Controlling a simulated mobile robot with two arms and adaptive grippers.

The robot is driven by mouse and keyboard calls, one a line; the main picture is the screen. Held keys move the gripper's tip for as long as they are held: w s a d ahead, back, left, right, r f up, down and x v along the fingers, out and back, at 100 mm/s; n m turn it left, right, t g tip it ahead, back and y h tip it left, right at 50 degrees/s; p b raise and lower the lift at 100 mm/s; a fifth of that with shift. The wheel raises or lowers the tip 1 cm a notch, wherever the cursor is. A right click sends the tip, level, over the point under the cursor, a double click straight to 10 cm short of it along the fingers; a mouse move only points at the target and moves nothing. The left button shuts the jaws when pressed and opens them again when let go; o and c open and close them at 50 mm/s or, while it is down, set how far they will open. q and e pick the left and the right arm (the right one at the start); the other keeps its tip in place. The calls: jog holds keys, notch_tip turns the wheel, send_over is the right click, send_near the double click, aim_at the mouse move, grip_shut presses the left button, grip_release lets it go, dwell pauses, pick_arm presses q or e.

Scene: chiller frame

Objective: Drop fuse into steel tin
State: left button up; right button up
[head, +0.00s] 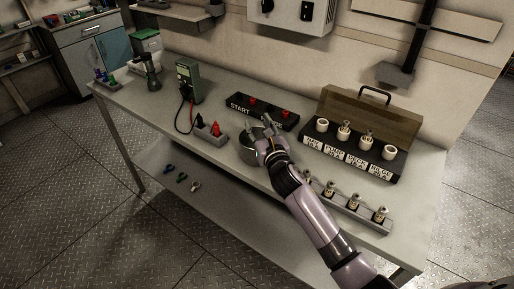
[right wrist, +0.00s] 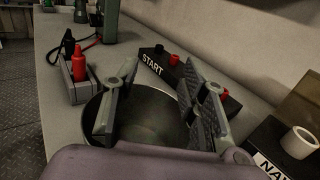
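The steel tin (head: 247,152) stands on the workbench near the middle. It also shows in the right wrist view (right wrist: 150,122) as a round, dark-walled bowl, and I see no fuse on the part of its floor that shows. My right gripper (head: 259,127) is over the tin, its fingers apart with nothing between them; in the right wrist view the fingers (right wrist: 160,98) straddle the opening. Several fuses stand in a grey rack (head: 366,219) at the bench's front right. The fuse panel (head: 352,155) has labelled sockets, and fuses appear in its middle two. My left gripper is out of view.
A START panel (head: 262,107) with red buttons lies behind the tin. A grey block with red and black plugs (head: 212,133) sits left of it, near a green meter (head: 188,79). The bench's front left is clear.

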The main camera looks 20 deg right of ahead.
jog(key=s, duration=1.2)
jog(key=shift+d, duration=0.15)
